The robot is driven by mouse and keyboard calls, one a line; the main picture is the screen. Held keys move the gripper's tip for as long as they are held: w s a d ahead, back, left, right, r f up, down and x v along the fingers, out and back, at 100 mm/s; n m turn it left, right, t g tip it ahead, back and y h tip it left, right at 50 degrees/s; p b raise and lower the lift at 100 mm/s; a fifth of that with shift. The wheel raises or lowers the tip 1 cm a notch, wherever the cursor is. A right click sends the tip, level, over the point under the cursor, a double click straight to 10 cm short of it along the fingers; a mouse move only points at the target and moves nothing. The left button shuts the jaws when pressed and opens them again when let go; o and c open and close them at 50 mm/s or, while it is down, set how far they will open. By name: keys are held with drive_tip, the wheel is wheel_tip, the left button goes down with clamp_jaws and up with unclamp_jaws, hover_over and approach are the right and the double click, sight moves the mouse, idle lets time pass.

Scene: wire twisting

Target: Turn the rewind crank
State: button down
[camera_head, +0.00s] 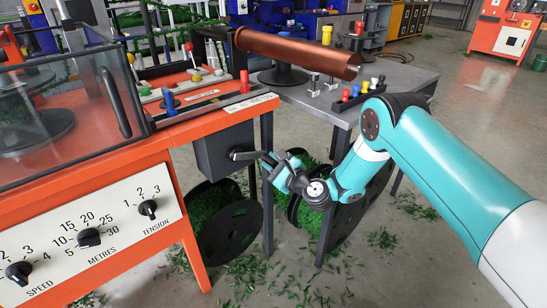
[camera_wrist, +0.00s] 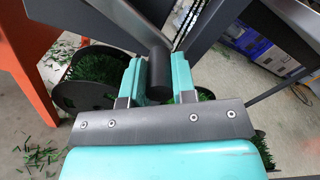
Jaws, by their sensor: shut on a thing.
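The rewind crank (camera_head: 243,155) sticks out from a dark grey box under the right end of the orange machine. Its short arm points right in the head view. My gripper (camera_head: 271,164) is at the outer end of this arm. In the wrist view the crank's black round handle (camera_wrist: 158,72) stands between the two teal fingers of my gripper (camera_wrist: 157,82), which are shut on it. The grey crank arm shows above the handle, at the top of the picture. In the head view my gripper mostly hides the handle.
The dark grey box (camera_head: 222,150) hangs beside black table legs. Black reels with green wire (camera_head: 229,230) stand below and behind my gripper. Green clippings litter the floor (camera_head: 410,250).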

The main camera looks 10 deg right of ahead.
drive_tip(key=shift+a+f+m, duration=0.1)
drive_tip(key=shift+f+m, duration=0.25)
drive_tip(key=shift+m, duration=0.05)
drive_tip(key=shift+s+a+f, duration=0.2)
drive_tip(key=shift+f, duration=0.2)
drive_tip(key=c, duration=0.9)
unclamp_jaws()
drive_tip(key=shift+a, duration=0.1)
drive_tip(key=b+v, duration=1.7)
drive_tip(key=b, duration=0.9)
drive_tip(key=shift+s+d, duration=0.2)
drive_tip(key=shift+d, duration=0.05)
